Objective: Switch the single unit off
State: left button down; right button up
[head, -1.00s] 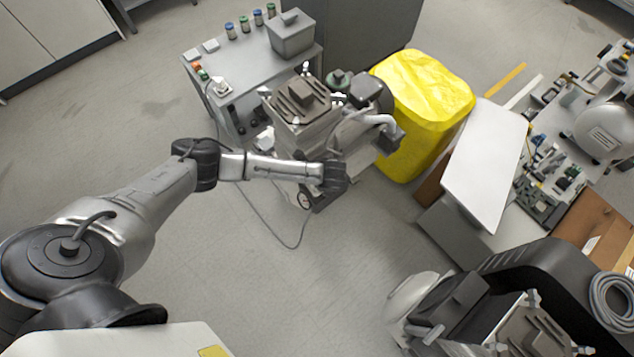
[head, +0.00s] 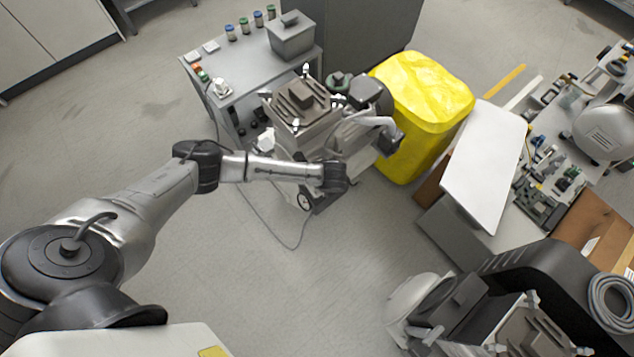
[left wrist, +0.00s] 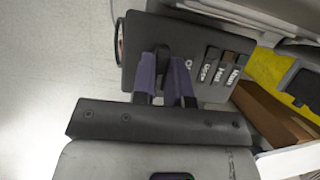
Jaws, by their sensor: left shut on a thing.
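The compressor unit (head: 303,104) with a brown-grey ribbed top stands in the middle of the head view. My left arm reaches to its near side, and my left gripper is hidden there behind my dark wrist. In the left wrist view the unit's dark control panel (left wrist: 212,48) faces me, with several labelled rocker switches (left wrist: 221,68) to the right of my fingers. My left gripper (left wrist: 168,67) has its two purple fingers close together at the panel, shut on a small dark part between them. That part is mostly hidden, and its position cannot be told. My right gripper is not in view.
A grey cart (head: 240,85) with jars and a box stands behind the unit. A yellow-covered bin (head: 425,95) is close on its right. A cable (head: 275,232) loops over the floor. Another compressor (head: 525,335) stands at the lower right.

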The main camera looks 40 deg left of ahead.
pick_arm(q)
jog(key=n+p, duration=0.1)
jog(key=p, duration=0.1)
jog(key=n+g+p, duration=0.1)
jog(key=n+p, duration=0.2)
jog(key=shift+w+r+g+p, duration=0.1)
jog(key=shift+r+g+p, duration=0.15)
jog(key=shift+g+p, duration=0.15)
jog(key=n+g+p, duration=0.1)
jog(key=n, duration=0.2)
jog(key=shift+h+p, duration=0.3)
jog(key=shift+p, duration=0.05)
jog(key=shift+w+f+n+g+p, duration=0.1)
jog(key=shift+n+g+p, duration=0.25)
jog(key=shift+n, duration=0.55)
jog(key=n+h, duration=0.1)
jog(key=n, duration=0.1)
jog(key=shift+a+n+g+p, duration=0.1)
jog(key=shift+n+g+p, duration=0.25)
jog(key=shift+n, duration=0.05)
jog(key=n+h, duration=0.1)
jog(key=n, duration=0.1)
jog(key=n+h, duration=0.1)
jog(key=n, duration=0.2)
jog(key=shift+w+a+f+g, duration=0.1)
jog(key=shift+w+a+g, duration=0.05)
jog(key=shift+g, duration=0.25)
jog(key=shift+n+p, duration=0.3)
jog(key=shift+n, duration=0.3)
